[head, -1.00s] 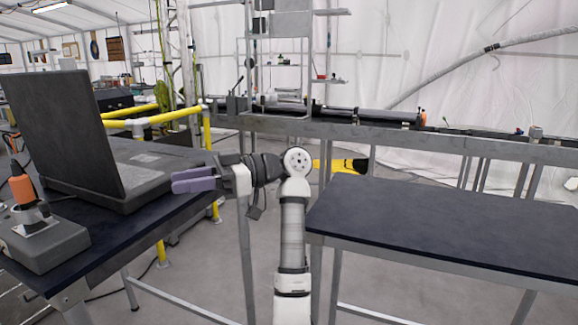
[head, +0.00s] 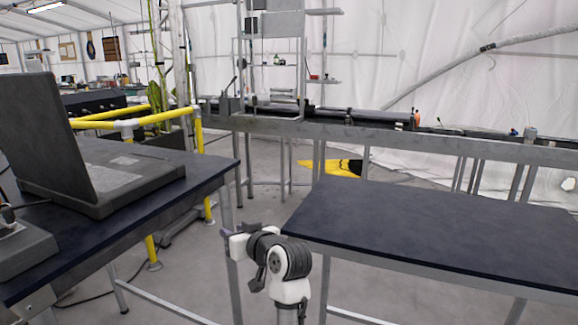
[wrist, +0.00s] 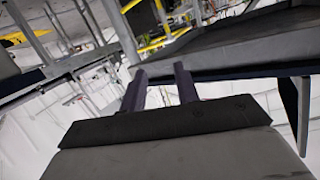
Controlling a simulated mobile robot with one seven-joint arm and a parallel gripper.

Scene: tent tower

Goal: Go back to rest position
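My gripper (head: 228,240) is low in the gap between the two dark tables in the head view, with my arm folded down below it. Only a small part of its purple fingers shows there. In the wrist view the two purple fingers (wrist: 160,85) stand apart with an empty gap between them. Nothing is held. The wrist view looks tilted across the tables and the white tent wall.
The left table (head: 150,225) bears an open dark case (head: 140,184) and a grey device (head: 25,248). The right table (head: 440,225) is bare. Yellow rails (head: 160,118) and a long metal bench (head: 400,134) stand behind. Floor shows between the tables.

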